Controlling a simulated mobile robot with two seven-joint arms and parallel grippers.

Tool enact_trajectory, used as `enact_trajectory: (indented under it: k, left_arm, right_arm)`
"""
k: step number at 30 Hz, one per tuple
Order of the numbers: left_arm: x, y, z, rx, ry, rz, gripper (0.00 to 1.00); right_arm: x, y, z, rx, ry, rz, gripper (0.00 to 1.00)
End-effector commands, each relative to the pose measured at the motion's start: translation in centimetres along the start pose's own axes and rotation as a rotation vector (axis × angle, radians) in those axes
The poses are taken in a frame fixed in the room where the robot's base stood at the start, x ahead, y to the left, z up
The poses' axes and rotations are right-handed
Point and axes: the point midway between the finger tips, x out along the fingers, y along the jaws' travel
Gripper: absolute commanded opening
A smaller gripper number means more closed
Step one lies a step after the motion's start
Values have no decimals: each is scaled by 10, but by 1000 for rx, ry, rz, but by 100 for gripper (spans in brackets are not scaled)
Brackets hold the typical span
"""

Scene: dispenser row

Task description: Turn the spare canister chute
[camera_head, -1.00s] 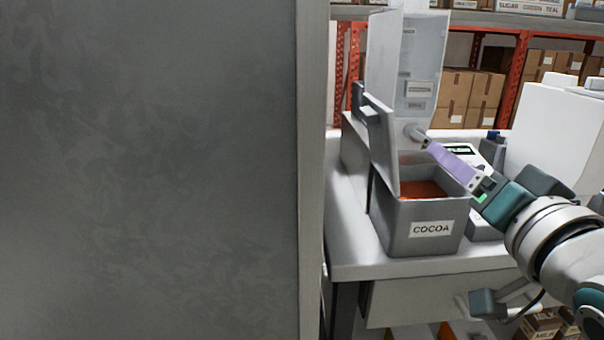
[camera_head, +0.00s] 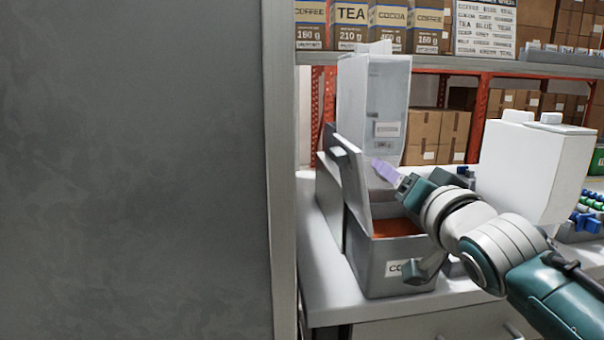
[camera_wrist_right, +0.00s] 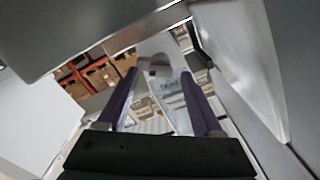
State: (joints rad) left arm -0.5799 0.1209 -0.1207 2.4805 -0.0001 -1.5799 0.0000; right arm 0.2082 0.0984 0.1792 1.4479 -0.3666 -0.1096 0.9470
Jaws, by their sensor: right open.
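A tall translucent canister (camera_head: 372,100) with a small label stands at the back of the counter, behind a grey bin. Its chute is not clear in the head view, where my right gripper covers the canister's lower front. My right gripper (camera_head: 380,167) has lilac fingers and reaches in from the right, above the bin. In the right wrist view the fingers (camera_wrist_right: 158,80) are apart, with a pale translucent part and a round reddish-grey end (camera_wrist_right: 158,66) seen between them. I cannot tell whether they touch it. My left gripper is not in view.
The grey bin (camera_head: 390,270) holds brown powder, and its raised lid (camera_head: 352,185) stands close left of my right gripper. A white canister (camera_head: 535,170) stands to the right. A large grey panel (camera_head: 130,170) blocks the left. Shelves with boxes (camera_head: 425,128) are behind.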

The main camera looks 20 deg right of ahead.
Motion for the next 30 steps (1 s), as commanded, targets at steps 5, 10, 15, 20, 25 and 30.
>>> enact_trajectory:
  k: [5, 10, 15, 20, 25, 30]
  left_arm:
    - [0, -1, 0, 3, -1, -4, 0]
    - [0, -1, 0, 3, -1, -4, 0]
    - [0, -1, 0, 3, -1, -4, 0]
    - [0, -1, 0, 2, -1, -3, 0]
    - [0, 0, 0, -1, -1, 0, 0]
    - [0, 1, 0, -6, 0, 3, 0]
  right_arm:
    - [0, 0, 0, 0, 0, 0, 54]
    - [0, 0, 0, 0, 0, 0, 35]
    - [0, 0, 0, 0, 0, 0, 16]
    - [0, 0, 0, 0, 0, 0, 0]
    - [0, 0, 0, 0, 0, 0, 0]
    - [0, 0, 0, -12, 0, 0, 0]
